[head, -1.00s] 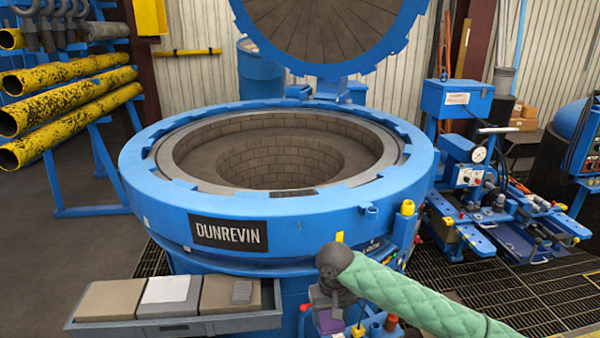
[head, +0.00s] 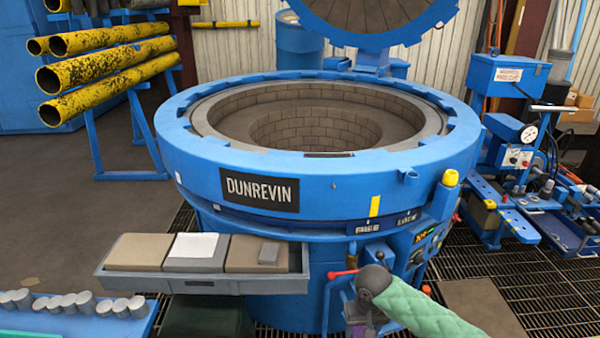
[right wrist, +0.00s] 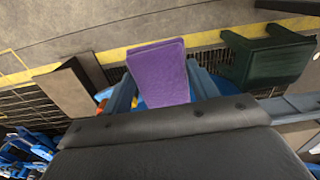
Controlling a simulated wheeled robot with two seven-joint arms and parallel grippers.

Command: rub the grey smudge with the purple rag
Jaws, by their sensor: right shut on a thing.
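My right gripper (head: 358,322) hangs low in front of the furnace, under my green-sleeved arm. In the right wrist view its blue fingers (right wrist: 162,88) are shut on the purple rag (right wrist: 157,70), a flat folded pad reaching out past the fingertips. I cannot make out the grey smudge for certain in either view. My left gripper is not in view.
The blue furnace (head: 330,170) fills the middle. A grey tray (head: 235,286) with three blocks sticks out at its front left. A red-handled lever (head: 342,273) is beside my right gripper. Grey cylinders line a blue surface (head: 70,325) at lower left. A dark green stool-like thing (right wrist: 268,60) stands nearby.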

